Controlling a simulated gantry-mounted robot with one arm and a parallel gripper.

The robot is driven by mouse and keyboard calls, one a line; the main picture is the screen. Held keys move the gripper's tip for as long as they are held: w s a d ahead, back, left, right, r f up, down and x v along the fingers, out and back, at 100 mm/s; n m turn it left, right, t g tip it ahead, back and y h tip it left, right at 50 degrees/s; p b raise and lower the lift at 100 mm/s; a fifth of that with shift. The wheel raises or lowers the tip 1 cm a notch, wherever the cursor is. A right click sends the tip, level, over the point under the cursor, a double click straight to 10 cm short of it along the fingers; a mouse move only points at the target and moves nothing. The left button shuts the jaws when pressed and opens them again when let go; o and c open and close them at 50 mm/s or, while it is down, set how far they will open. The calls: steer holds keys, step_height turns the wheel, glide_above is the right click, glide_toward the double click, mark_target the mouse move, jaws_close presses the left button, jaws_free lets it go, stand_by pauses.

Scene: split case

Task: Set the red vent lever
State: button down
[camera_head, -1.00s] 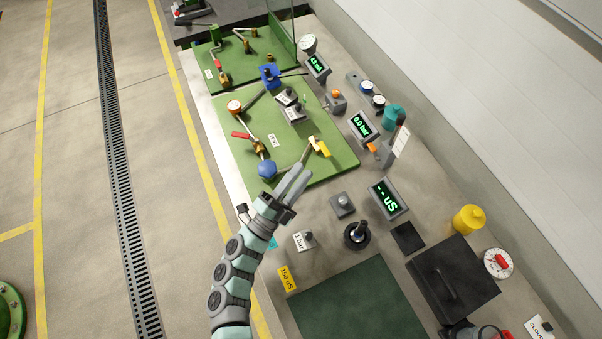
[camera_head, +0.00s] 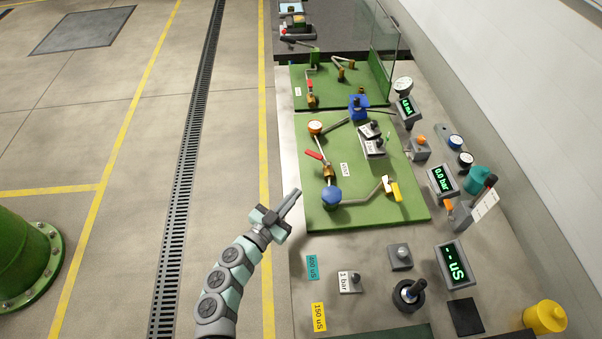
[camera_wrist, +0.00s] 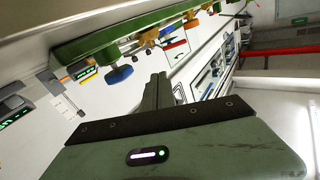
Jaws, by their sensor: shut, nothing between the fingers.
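The red vent lever (camera_head: 314,155) sits on a brass valve (camera_head: 328,173) on the near green panel (camera_head: 385,160), beside a label that seems to read VENT (camera_head: 345,170). It slants across the pipe, its free end toward the upper left. A red lever, apparently the same one, shows small in the wrist view (camera_wrist: 176,44). My gripper (camera_head: 296,194) is shut and empty. It is at the bench's left edge, below and left of the lever and apart from it. In the wrist view, the fingers (camera_wrist: 157,92) are together, near a blue knob (camera_wrist: 118,76).
A blue knob (camera_head: 331,195) is just below the vent valve, and a yellow-handled valve (camera_head: 395,190) is to its right. A second red lever (camera_head: 310,86) is on the far green panel (camera_head: 345,98).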

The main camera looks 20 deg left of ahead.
mark_target(318, 158)
steer(key=a+n, duration=0.1)
steer(key=a+f+n+y, duration=0.1)
steer(key=a, duration=0.1)
steer(key=shift+s+f, duration=0.1)
steer(key=w+b, duration=0.1)
steer(key=w, duration=0.3)
steer(key=w+d+b, duration=0.1)
steer(key=w, duration=0.4)
steer(key=w+b, duration=0.1)
steer(key=w, duration=0.4)
steer(key=shift+d, duration=0.4)
steer(key=shift+w+d, duration=0.1)
